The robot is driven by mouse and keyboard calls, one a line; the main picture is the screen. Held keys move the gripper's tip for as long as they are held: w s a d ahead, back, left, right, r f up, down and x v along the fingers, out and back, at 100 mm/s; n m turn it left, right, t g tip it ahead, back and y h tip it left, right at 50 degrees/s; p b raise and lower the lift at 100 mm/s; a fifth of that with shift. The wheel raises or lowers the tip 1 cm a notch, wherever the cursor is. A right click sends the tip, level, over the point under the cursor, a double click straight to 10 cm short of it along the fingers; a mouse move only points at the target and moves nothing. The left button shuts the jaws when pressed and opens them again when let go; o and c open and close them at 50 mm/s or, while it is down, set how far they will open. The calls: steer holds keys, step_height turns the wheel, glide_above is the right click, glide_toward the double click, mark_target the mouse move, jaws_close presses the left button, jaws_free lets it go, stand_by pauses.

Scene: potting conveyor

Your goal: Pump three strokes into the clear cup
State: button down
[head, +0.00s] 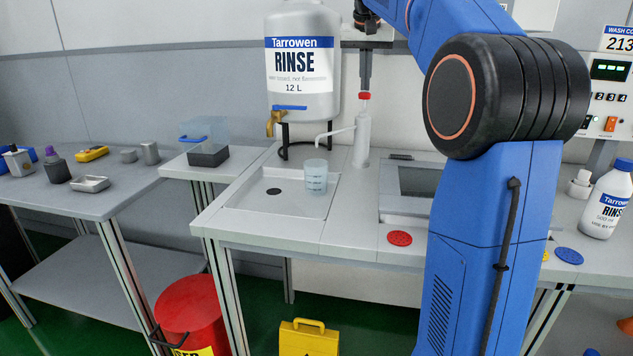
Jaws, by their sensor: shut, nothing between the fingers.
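The clear cup (315,177) stands upright in the shallow sink tray on the bench. A pale liquid or tint seems to show in it, but I cannot tell the level. The white pump bottle (362,140) stands behind and to the right of the cup. Its long spout (335,133) points left and ends above the cup. The pump's red top (364,96) is at the upper end of the bottle. My gripper (365,82) points straight down, shut and empty, directly above the red top. I cannot tell whether its fingertips touch it.
A large Tarrowen Rinse tank (302,65) with a brass tap (273,122) stands behind the tray. A sunken basin (415,181) lies right of the pump. A red disc (399,238) and blue disc (569,255) lie near the front. A Rinse bottle (607,200) stands far right.

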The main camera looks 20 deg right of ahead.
steer(key=shift+f, duration=0.95)
steer(key=shift+r, duration=1.3)
steer(key=shift+f, duration=1.3)
steer(key=shift+r, duration=1.3)
